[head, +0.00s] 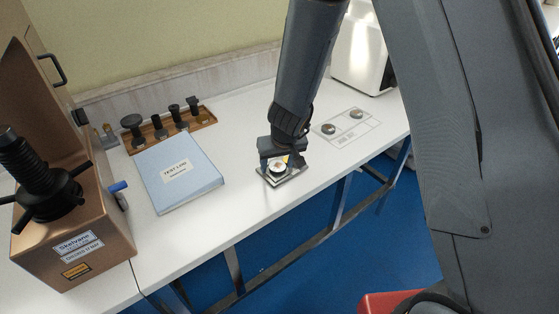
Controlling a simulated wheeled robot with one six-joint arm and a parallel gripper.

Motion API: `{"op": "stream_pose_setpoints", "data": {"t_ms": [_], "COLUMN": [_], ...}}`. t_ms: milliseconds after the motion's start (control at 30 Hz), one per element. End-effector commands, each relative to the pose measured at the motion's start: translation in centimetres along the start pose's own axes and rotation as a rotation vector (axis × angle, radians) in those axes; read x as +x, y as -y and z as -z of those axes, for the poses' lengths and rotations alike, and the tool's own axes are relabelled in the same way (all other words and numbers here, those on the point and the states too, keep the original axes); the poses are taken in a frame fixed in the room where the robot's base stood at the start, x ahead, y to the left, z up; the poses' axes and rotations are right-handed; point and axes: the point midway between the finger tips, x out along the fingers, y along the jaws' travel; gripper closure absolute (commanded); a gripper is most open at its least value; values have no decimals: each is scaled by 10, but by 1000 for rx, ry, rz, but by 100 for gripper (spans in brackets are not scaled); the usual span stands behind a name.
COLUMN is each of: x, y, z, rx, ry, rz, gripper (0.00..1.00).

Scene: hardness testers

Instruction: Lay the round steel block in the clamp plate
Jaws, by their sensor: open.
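My gripper (282,160) is open and points down over a small square plate, which I take for the clamp plate (291,178), near the front edge of the white bench. A small round block (277,167) shows at the plate, right below the gripper. I cannot tell whether it rests fully flat in the plate, because the gripper hides part of both. Two more round metal blocks (328,128) (356,114) lie on a pale printed sheet (345,135) to the right.
A blue test log binder (180,172) lies left of the plate. Behind it is a wooden tray (204,117) with several black-topped parts. A brown Skelvane tester (70,240) stands at the left. A white machine (360,50) stands at the back right. Bench between binder and plate is clear.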

Motion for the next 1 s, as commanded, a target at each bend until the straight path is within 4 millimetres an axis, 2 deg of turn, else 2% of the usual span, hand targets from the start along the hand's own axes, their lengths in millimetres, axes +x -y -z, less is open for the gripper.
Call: {"op": "stream_pose_setpoints", "data": {"t_ms": [100, 600, 800, 1000], "x": [-23, -96, -115, -121], "y": [-2, -2, -2, -4], "z": [-2, 2, 1, 1], "rx": [4, 5, 5, 7], "ry": [2, -7, -7, -8], "rz": [-3, -5, -5, -3], "gripper": [38, 38, 38, 38]}}
